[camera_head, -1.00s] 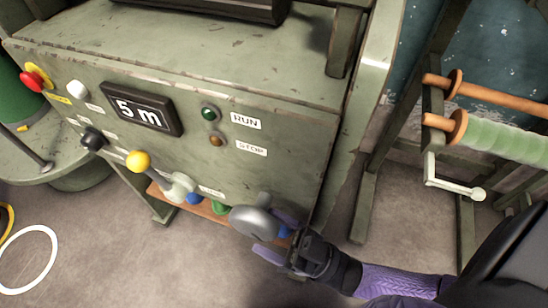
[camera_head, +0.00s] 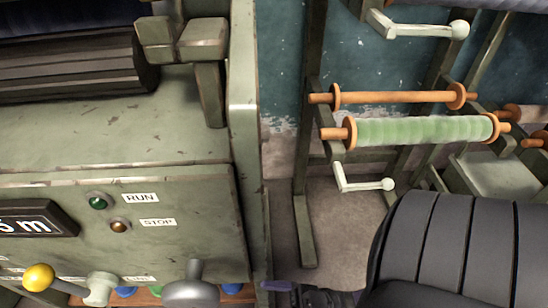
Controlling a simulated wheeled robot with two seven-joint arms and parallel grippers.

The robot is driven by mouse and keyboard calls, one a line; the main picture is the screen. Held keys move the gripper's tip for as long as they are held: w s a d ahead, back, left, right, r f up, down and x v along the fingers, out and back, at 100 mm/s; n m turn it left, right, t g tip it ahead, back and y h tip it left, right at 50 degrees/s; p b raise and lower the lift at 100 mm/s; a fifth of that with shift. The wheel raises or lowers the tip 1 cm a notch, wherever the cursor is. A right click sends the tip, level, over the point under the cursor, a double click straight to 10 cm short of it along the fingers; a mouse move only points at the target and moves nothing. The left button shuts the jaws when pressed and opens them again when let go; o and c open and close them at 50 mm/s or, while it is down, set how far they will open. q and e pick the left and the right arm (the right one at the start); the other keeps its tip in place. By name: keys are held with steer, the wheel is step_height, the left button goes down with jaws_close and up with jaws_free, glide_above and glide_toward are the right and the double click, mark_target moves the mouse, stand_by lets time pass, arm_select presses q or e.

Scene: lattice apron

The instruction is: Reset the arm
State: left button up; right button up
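My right arm comes in from the lower right, with its black ribbed sleeve in front of the rack. Only a small dark and purple part of my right gripper (camera_head: 290,288) shows at the bottom edge, beside the grey lever knob (camera_head: 191,290) on the machine's front. Its fingers are mostly cut off by the frame, so I cannot tell whether it holds anything. My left gripper is not in view.
The green machine panel (camera_head: 160,195) fills the left, with a yellow knob (camera_head: 38,278) and RUN and STOP lights. A rack with a green roll (camera_head: 424,130) and a white crank (camera_head: 362,182) stands at right. Floor shows between them.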

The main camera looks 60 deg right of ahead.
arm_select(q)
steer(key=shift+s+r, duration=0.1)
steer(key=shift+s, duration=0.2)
